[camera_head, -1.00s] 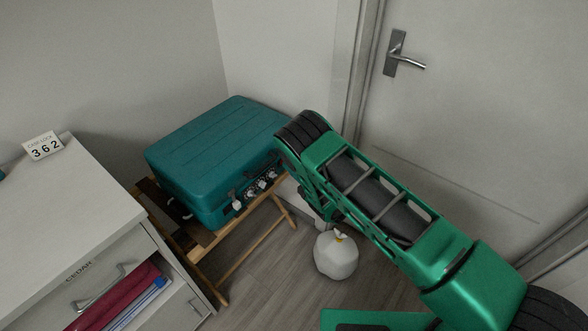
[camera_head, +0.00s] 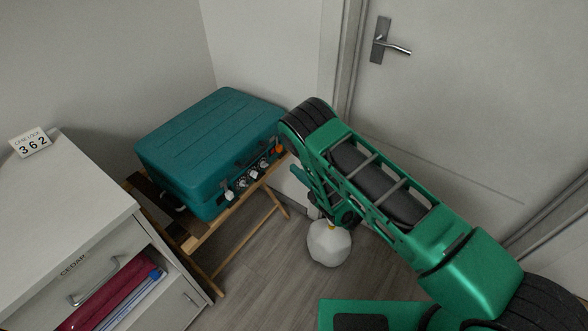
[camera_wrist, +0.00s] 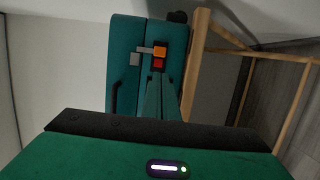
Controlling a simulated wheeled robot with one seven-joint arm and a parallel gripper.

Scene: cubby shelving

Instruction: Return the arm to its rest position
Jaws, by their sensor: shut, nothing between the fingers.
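My green and black arm (camera_head: 385,195) reaches from the lower right across the head view, bent at a raised elbow. Its lower part hangs down behind the elbow, near the right end of the teal case (camera_head: 215,145), and my gripper is mostly hidden there. In the wrist view my gripper (camera_wrist: 156,76) is shut and empty, its narrow fingers pointing at the case (camera_wrist: 122,70). The fingertips are close to an orange and red latch (camera_wrist: 159,56) on the case; I cannot tell whether they touch.
The case lies on a wooden folding stand (camera_head: 245,240). A white cabinet (camera_head: 75,200) with an open drawer holding folders (camera_head: 110,290) and a number sign (camera_head: 31,143) is at left. A whitish round object (camera_head: 328,245) is on the floor. A door (camera_head: 470,100) stands behind my arm.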

